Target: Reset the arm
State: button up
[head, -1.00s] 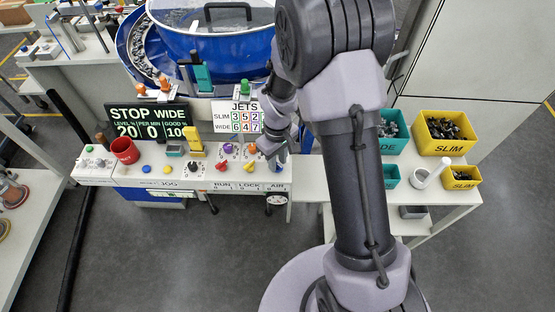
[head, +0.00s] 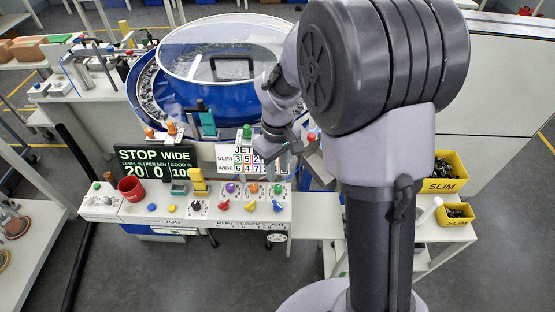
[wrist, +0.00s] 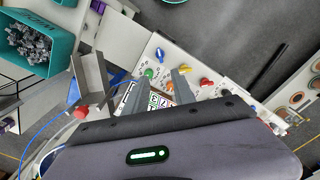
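My gripper (wrist: 154,84) shows in the wrist view with two grey fingers apart. The light panel and its small coloured knobs show between and beyond them, and nothing is held. In the head view my arm is raised and bent over the right end of the control panel (head: 150,213). The gripper end there is partly hidden by my own arm links, beside the JETS board (head: 228,160).
The blue feeder bowl (head: 190,88) stands behind the panel. A red cup (head: 131,188) stands at its left. Yellow SLIM bins (head: 442,185) are at right. A teal bin of parts (wrist: 58,28) and a grey metal bracket (wrist: 90,78) show in the wrist view.

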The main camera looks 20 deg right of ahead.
jog(key=shift+r, duration=0.55)
jog(key=s+a+r+m+t+b, duration=0.1)
jog(key=s+r+m+t+b, duration=0.1)
jog(key=s, duration=0.4)
jog(key=s+a+r+m+t+y+b, duration=0.1)
jog(key=s+r+m+t+b, duration=0.1)
jog(key=s+m+b, duration=0.2)
jog(key=s+a+r+m+t+y+b, duration=0.1)
jog(key=s+a+r+m+b, duration=0.1)
jog(key=s, duration=0.7)
jog(key=shift+s+m+t+b, duration=0.4)
jog(key=shift+m+b, duration=0.4)
jog(key=shift+b, duration=0.2)
